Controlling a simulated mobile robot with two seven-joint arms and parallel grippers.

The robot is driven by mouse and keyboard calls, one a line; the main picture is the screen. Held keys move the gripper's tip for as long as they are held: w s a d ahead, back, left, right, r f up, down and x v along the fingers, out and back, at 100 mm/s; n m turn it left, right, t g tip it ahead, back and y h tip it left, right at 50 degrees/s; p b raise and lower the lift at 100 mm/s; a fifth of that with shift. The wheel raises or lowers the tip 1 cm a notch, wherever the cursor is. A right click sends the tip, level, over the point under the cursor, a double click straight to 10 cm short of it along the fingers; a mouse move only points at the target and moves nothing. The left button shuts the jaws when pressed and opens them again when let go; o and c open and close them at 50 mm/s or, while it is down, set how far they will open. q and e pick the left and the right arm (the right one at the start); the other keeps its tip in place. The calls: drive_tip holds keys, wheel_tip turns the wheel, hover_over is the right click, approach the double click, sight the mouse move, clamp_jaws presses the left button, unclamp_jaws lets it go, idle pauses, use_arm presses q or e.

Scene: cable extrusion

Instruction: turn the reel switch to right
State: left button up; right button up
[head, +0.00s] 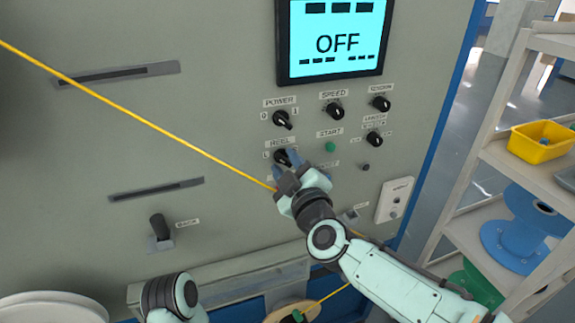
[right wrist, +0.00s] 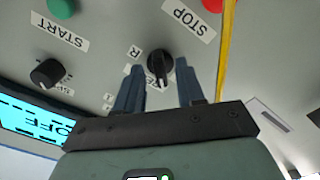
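The reel switch (head: 281,156) is a black rotary knob under the REEL label on the grey panel, with an L mark at its left. In the right wrist view the switch (right wrist: 160,63) shows beside an R mark, between the two blue fingertips. My right gripper (head: 287,160) is at the switch in the head view and partly covers it. In the right wrist view my right gripper (right wrist: 158,68) is open, with a finger on each side of the knob. I cannot tell whether the fingers touch it. My left gripper is out of view.
A screen (head: 335,42) reads OFF. The power knob (head: 283,120), speed knob (head: 334,111) and green start button (head: 330,147) are close by. A yellow cable (head: 150,125) crosses the panel diagonally. A shelf with a yellow bin (head: 541,142) and blue reel (head: 520,235) stands at right.

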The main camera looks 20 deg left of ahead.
clamp_jaws()
drive_tip(key=shift+m, duration=0.4)
drive_tip(key=m, duration=0.7)
drive_tip(key=shift+m, duration=0.3)
drive_tip(key=m+b, duration=0.1)
drive_tip(key=m, duration=0.3)
drive_tip(key=shift+m, duration=0.3)
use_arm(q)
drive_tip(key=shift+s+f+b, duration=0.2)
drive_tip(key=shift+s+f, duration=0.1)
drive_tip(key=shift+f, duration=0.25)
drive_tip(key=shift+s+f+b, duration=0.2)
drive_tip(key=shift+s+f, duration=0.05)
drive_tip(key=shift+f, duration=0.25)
use_arm(e)
drive_tip(key=m, duration=0.4)
drive_tip(key=shift+m, duration=0.4)
